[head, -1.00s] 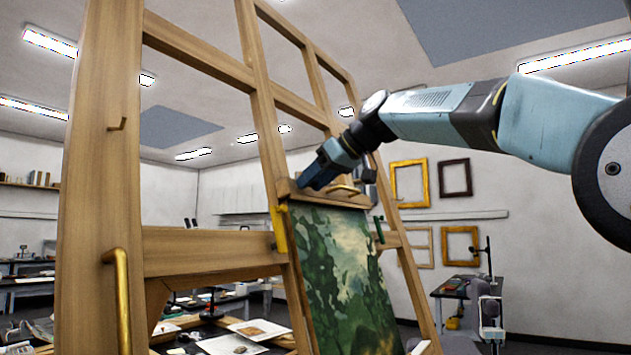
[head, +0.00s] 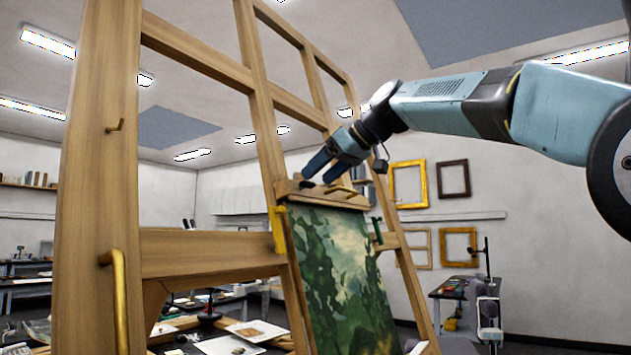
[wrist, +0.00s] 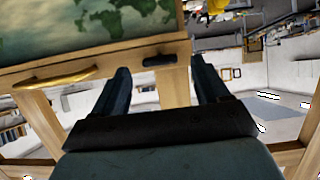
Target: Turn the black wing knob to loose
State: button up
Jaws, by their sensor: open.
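The black wing knob (wrist: 159,60) is a short dark bar on the wooden clamp rail (wrist: 105,62) above the painting in the wrist view. In the head view the knob (head: 308,184) is a small dark shape on the rail (head: 290,189), just below my fingers. My gripper (head: 316,174) is open and empty above the rail. In the wrist view the two dark blue fingers of my gripper (wrist: 160,68) stand on either side of the knob, with visible gaps. They appear apart from it. No loose mark is readable.
A curved brass handle (wrist: 56,80) is on the rail beside the knob; it also shows in the head view (head: 340,190). The green painting (head: 335,265) hangs below. Wooden easel posts (head: 262,100) rise close to my gripper. A yellow clamp (head: 278,230) is at the painting's left edge.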

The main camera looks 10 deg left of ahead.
jog(key=v, duration=1)
jog(key=shift+d, duration=0.2)
jog(key=s+d+f+m+h, duration=0.3)
jog(key=s+d+f, duration=0.4)
jog(key=f, duration=0.8)
jog(key=s+d+f+m+h, duration=0.4)
jog(key=s+d+f+m, duration=0.2)
jog(key=d+f, duration=0.6)
jog(key=s+d+f+m+t+h, duration=0.1)
jog(key=s+d+f+m+h, duration=0.2)
jog(key=s+d+f, duration=0.5)
notch_tip(320, 180, down, 12)
jog(key=shift+s+d+f+m+h, duration=0.15)
jog(key=shift+s+d+m+h, duration=0.15)
jog(key=shift+d+m, duration=0.6)
